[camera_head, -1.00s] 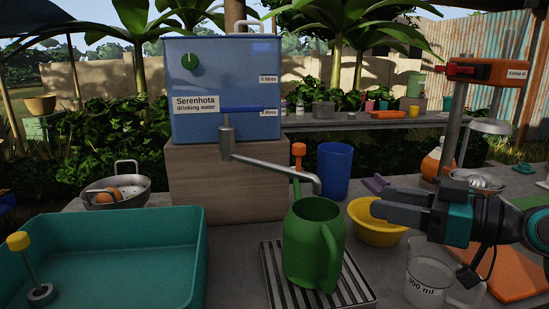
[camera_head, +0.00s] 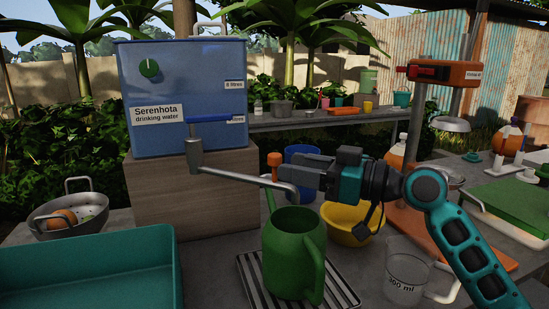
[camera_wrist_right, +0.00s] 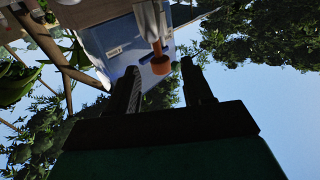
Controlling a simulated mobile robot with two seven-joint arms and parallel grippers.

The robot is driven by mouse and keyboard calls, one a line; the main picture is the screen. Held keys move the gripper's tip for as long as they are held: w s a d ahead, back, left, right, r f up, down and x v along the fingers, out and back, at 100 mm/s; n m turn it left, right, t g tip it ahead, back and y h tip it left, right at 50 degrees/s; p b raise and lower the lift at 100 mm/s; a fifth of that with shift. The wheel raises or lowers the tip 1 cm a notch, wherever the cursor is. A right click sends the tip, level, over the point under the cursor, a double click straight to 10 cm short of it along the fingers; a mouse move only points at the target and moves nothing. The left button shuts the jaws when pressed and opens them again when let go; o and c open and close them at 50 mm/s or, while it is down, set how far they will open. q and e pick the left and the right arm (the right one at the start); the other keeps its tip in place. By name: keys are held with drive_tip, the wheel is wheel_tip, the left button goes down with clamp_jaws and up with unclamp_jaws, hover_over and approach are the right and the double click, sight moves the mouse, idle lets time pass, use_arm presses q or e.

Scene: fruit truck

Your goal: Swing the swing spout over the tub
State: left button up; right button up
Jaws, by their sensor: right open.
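The grey swing spout (camera_head: 235,178) runs right from its upright pivot (camera_head: 194,153) in front of the blue water tank (camera_head: 185,85). Its bent tip is above the green jug (camera_head: 294,255), not above the teal tub (camera_head: 165,262) at lower left. My right gripper (camera_head: 284,170) is open and points left, close to the spout's tip; I cannot tell whether they touch. In the right wrist view, the open fingers (camera_wrist_right: 163,88) have an orange-brown end of something and a pale bar beyond them. My left gripper is not in view.
The jug stands on a striped drip tray (camera_head: 252,277). A yellow bowl (camera_head: 347,228), blue cup (camera_head: 300,160) and clear measuring jug (camera_head: 406,278) are near my right arm. A metal colander (camera_head: 75,218) sits at left. An orange-topped stand (camera_head: 445,72) rises at right.

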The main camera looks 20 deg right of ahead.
sight(275, 166)
drive_tip(key=x, duration=0.5)
clamp_jaws()
idle(0.4)
